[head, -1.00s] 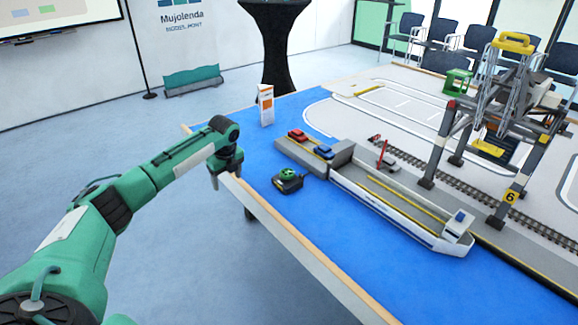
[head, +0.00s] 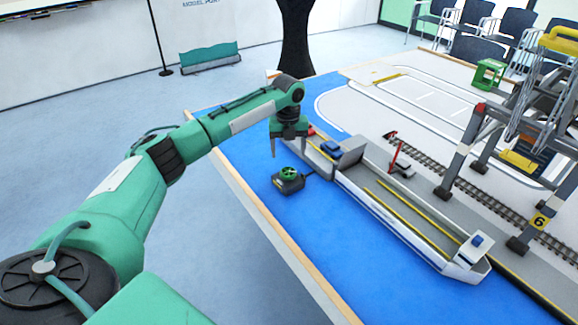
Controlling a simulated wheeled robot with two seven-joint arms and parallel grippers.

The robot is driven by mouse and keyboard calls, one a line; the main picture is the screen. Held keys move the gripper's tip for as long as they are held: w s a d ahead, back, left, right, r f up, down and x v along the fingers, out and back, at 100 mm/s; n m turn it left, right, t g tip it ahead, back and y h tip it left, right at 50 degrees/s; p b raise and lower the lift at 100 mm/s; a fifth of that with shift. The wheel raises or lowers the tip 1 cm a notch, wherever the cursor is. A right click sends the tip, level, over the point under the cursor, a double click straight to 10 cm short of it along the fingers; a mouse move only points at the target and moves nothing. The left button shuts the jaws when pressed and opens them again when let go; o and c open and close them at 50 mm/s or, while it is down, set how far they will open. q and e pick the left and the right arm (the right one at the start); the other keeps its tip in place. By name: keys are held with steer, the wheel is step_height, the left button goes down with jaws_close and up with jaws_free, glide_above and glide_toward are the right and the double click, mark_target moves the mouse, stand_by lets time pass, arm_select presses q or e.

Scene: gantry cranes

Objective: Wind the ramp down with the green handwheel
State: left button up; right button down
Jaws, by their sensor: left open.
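The green handwheel (head: 289,173) sits on a small dark box (head: 287,186) on the blue table area. My left gripper (head: 288,150) is open and empty, pointing down. It appears just behind and above the handwheel in the picture, apart from it as far as I can tell. A grey plate that looks like the ramp (head: 350,157) stands tilted up between the car deck and the white ship (head: 395,222). A red car (head: 312,131) is mostly hidden by my gripper. My right gripper is not in view.
A gantry crane (head: 530,130) stands over the rail track (head: 455,188) at the right. A small red-and-grey barrier (head: 398,163) stands beside the ship. The blue table surface (head: 310,235) in front of the handwheel is clear up to the wooden edge.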

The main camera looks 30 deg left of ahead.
mark_target(288, 170)
arm_select(q)
step_height(288, 170, down, 6)
steer(key=shift+s+f, duration=0.1)
steer(key=shift+f, duration=0.6)
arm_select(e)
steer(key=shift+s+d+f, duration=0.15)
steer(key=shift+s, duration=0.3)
arm_select(q)
steer(key=c, duration=1)
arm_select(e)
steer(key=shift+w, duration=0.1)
arm_select(q)
steer(key=shift+r+p, duration=0.15)
steer(key=shift+p, duration=0.35)
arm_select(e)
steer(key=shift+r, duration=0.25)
